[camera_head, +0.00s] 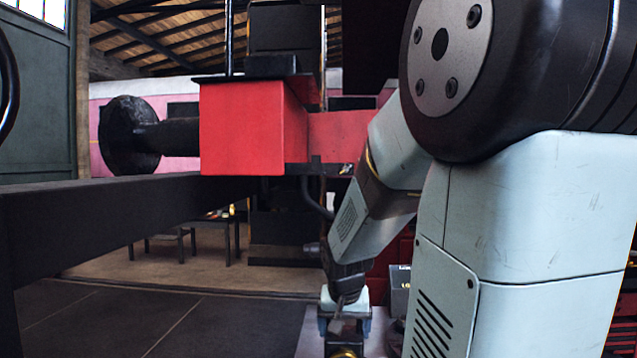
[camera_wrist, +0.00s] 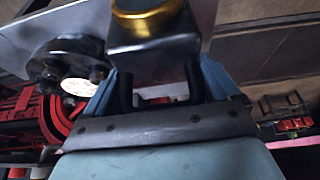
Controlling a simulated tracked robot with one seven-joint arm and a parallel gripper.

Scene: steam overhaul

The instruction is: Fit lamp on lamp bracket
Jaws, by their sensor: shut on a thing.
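The lamp is a dark, box-like body with a brass ring. It shows at the top middle of the wrist view (camera_wrist: 155,44) and, cut off, at the bottom edge of the head view (camera_head: 346,341). My gripper (camera_wrist: 158,88) is shut on the lamp, with its blue fingers on either side of the dark handle. In the head view my gripper (camera_head: 345,312) points down, low in the middle, in front of and below the red beam. I cannot make out the lamp bracket for certain in either view.
A red buffer beam (camera_head: 252,128) with a black buffer (camera_head: 130,135) stands ahead. A long dark beam (camera_head: 110,205) crosses at left. A pale surface (camera_head: 312,335) lies beside my gripper. In the wrist view, a dark round part (camera_wrist: 68,60) sits left of the lamp. Open floor shows at lower left.

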